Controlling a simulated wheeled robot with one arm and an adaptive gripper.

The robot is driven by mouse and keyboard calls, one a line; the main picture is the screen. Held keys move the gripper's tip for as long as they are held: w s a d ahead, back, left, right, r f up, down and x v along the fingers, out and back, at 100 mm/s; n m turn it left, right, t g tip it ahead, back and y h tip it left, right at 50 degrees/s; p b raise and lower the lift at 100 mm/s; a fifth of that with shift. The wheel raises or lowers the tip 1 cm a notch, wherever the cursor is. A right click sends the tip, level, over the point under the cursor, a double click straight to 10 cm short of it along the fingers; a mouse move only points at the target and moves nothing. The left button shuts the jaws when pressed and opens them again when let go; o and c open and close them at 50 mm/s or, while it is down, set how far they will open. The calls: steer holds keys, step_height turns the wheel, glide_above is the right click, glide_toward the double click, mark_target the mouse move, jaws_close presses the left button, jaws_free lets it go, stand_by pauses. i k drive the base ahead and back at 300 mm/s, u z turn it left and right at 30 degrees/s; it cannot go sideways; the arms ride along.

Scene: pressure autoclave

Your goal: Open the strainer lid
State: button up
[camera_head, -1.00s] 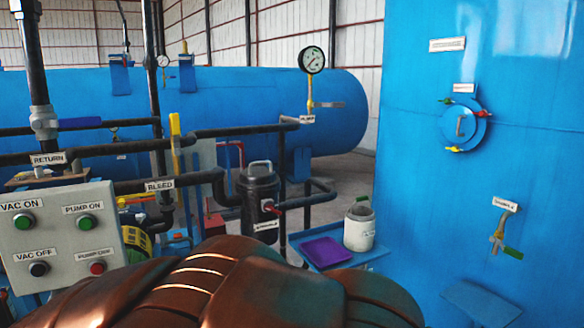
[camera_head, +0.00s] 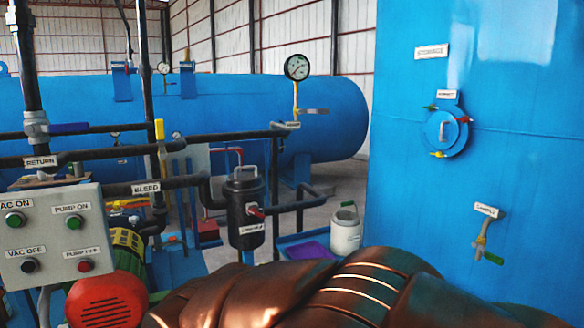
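The strainer (camera_head: 247,212) is a black upright canister in the middle of the head view, with a white label low on its front. Its lid (camera_head: 243,184) sits on top and looks closed, with a light grey loop handle (camera_head: 245,171) standing up from it. My copper-brown arm crosses the bottom of the view, below and in front of the strainer. My gripper is not in view.
A control panel (camera_head: 52,237) and a red motor cover (camera_head: 107,301) are at lower left. A white container (camera_head: 346,232) stands right of the strainer, near a purple item (camera_head: 308,250). Pipes run beside the strainer. A blue tank wall (camera_head: 400,200) fills the right.

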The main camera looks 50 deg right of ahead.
mark_target(242, 182)
steer(key=z, duration=1.3)
steer(key=i, duration=0.1)
